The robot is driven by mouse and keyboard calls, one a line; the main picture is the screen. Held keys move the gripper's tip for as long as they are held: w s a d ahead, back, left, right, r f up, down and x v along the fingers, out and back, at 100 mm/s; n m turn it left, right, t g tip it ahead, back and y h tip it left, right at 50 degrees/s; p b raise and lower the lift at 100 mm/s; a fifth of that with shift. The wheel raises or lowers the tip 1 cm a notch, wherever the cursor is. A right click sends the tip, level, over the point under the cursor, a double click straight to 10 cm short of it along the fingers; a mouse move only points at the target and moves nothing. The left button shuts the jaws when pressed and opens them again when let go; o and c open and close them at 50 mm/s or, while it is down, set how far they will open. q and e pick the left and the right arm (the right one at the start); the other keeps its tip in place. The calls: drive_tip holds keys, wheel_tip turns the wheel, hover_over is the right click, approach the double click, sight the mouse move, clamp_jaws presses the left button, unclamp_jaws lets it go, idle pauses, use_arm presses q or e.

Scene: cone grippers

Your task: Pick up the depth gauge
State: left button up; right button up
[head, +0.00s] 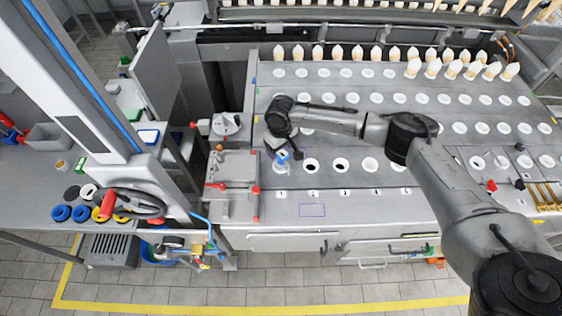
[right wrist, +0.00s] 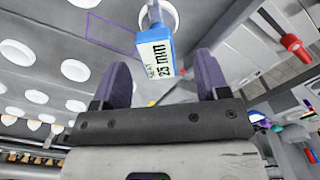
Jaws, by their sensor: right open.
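The depth gauge is a small blue block with a white face marked "25 mm" in the right wrist view (right wrist: 157,55). A pale round piece shows behind it. In the head view the gauge is a small blue spot (head: 283,156) over a white ring at the left end of the front row of holes. My right gripper (right wrist: 162,75) is open, its two purple fingers on either side of the gauge's near end, with gaps visible. In the head view the right gripper (head: 284,150) is small and partly hidden by its own wrist. My left gripper is not in view.
The grey bench panel (head: 330,184) has rows of white-ringed holes. Several pale cones (head: 337,52) stand along its back. A fixture with red knobs (head: 232,180) is close on the left. A red knob (head: 491,186) and brass rods (head: 545,192) are at the right.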

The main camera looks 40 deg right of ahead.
sight(281, 152)
drive_tip(key=shift+w+d+f, duration=0.1)
drive_tip(key=shift+f, duration=2.65)
drive_tip(key=c, duration=1.2)
drive_tip(key=shift+r, duration=0.5)
wheel_tip(281, 152, up, 3)
drive_tip(key=shift+r, duration=0.1)
drive_tip(key=s+r, duration=0.2)
drive_tip(key=s, duration=0.1)
drive_tip(key=s+a+r, duration=0.1)
drive_tip(key=s+r, duration=0.1)
drive_tip(key=s, duration=0.2)
drive_tip(key=s+r, duration=0.2)
drive_tip(key=s, duration=0.2)
drive_tip(key=shift+s+a+r+p, duration=0.25)
drive_tip(key=shift+a+r+p, duration=0.1)
drive_tip(key=shift+a+r, duration=0.05)
